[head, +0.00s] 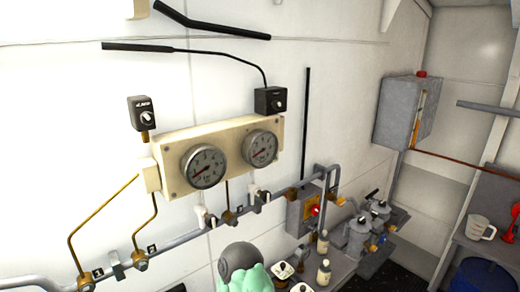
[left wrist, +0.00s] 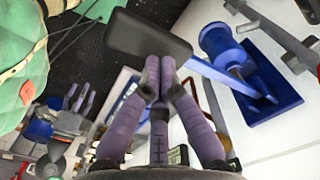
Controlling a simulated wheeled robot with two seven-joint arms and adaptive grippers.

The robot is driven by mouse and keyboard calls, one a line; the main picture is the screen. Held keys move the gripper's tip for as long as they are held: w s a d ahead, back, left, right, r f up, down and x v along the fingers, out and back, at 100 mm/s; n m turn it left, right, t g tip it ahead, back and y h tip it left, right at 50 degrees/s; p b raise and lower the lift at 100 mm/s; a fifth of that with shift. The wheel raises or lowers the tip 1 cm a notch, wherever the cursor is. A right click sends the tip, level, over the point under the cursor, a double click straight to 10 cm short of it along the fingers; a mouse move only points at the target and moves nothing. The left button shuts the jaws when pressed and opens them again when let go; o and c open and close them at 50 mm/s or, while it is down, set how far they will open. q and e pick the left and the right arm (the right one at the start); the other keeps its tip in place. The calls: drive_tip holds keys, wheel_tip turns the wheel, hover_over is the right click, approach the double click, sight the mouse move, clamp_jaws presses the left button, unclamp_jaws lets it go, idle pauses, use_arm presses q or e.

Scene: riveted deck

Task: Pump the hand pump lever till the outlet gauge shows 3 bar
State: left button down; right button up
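Two round gauges, a left one (head: 204,166) and a right one (head: 260,148), sit on a cream wall panel. Their needles seem to point to the lower left; the figures are too small to read, and I cannot tell which is the outlet gauge. In the left wrist view a blue hand pump (left wrist: 222,45) stands on a blue base, with a blue lever (left wrist: 225,78) ending near a black grip (left wrist: 147,34). My left gripper (left wrist: 160,66) has its purple fingers drawn together at the grip; I cannot tell whether they hold it. My right gripper (left wrist: 78,100) looks open and empty.
Pipes (head: 180,240) with valves run along the wall below the gauges. A grey box (head: 405,110) hangs at the right. A shelf with a white jug (head: 480,228) and a blue tub (head: 485,275) is at the far right.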

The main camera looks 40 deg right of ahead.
use_arm(q)
drive_tip(key=shift+f, duration=0.1)
idle(0.3)
wheel_tip(320, 180, down, 12)
drive_tip(key=b, duration=1)
wheel_tip(320, 180, up, 12)
drive_tip(key=p, duration=0.9)
drive_tip(key=shift+p, duration=0.35)
idle(1.2)
wheel_tip(320, 180, down, 12)
drive_tip(key=b, duration=1)
wheel_tip(320, 180, up, 12)
drive_tip(key=p, duration=0.9)
drive_tip(key=shift+p, duration=0.3)
